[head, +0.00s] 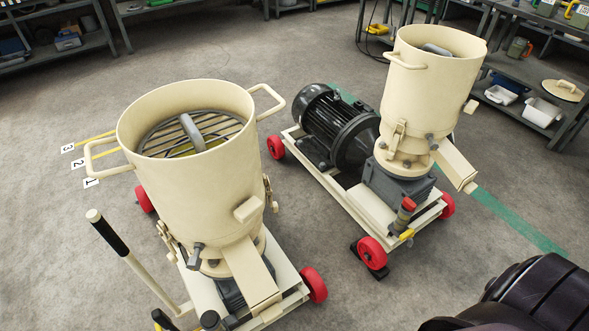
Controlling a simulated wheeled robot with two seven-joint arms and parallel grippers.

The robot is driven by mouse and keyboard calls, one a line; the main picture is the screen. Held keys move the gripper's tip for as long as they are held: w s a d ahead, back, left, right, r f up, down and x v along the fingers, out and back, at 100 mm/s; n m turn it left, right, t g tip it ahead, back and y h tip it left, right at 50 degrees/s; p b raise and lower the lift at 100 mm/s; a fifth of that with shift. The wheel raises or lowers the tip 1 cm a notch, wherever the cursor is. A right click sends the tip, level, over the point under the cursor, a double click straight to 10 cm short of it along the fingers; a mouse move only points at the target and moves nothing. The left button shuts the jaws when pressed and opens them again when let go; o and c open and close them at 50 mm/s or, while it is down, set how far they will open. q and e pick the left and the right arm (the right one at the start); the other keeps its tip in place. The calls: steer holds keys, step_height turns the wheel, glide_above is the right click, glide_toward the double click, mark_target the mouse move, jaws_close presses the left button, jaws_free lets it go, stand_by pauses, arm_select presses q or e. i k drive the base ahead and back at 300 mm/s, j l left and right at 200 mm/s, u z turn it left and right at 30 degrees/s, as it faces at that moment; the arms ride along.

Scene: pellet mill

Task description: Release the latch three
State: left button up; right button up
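The near cream pellet mill (200,185) stands upright on a wheeled frame. A metal latch (167,240) shows low on the left of its drum, and another latch (268,192) on its right side. The far pellet mill (427,90) has a latch (397,137) on the front left of its lower drum. I cannot tell which latch is number three, or whether each latch is fastened. Neither gripper shows. A dark part of my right arm (535,297) fills the lower right corner, well apart from both mills.
A black motor (338,127) sits beside the far mill. A black-gripped lever (107,233) rises left of the near mill. Number tags, including a 3 (67,148), lie at left by yellow floor lines. Shelves (540,75) line the back. Grey floor is open at left and lower middle.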

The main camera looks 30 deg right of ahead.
mark_target(274, 207)
steer(key=i+l+u, duration=0.1)
steer(key=l, duration=0.7)
steer(key=l+u, duration=0.1)
steer(key=l, duration=0.65)
